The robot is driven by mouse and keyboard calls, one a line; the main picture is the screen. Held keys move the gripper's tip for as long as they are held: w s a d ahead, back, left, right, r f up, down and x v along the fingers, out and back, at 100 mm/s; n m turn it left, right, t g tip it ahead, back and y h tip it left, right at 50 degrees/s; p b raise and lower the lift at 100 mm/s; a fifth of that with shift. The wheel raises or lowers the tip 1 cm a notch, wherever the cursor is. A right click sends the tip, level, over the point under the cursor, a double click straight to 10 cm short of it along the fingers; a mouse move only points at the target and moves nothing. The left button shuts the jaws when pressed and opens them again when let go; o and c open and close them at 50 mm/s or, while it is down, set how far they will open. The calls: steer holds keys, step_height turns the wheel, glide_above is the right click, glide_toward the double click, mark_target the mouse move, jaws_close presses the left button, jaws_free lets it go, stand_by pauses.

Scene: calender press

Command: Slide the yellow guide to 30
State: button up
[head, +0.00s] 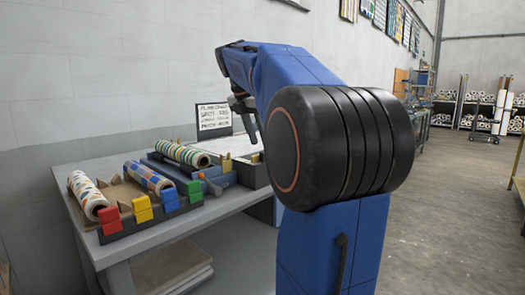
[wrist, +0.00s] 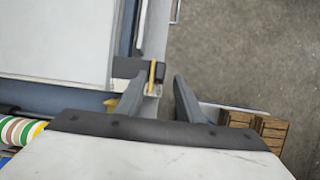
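In the wrist view a thin yellow strip (wrist: 152,75), likely the yellow guide or its pointer, stands against a small dark block (wrist: 160,72) on a grey rail. My gripper (wrist: 161,86) is open, with one finger on each side of the strip. The strip is close to the left finger; I cannot tell whether they touch. In the head view my gripper (head: 250,115) is partly hidden by my blue arm and hangs over the bench's far part. No scale numbers can be read, so the guide's setting cannot be told.
Patterned rolls (head: 182,154) lie on the grey bench (head: 180,221), with red, yellow, blue and green blocks along its front. A sign board (head: 214,118) stands behind. In the wrist view, a pale flat panel (wrist: 55,40) lies left and wooden slats (wrist: 255,128) right.

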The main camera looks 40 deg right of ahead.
mark_target(261, 157)
steer(key=shift+x, duration=2.45)
steer(key=shift+c, duration=0.7)
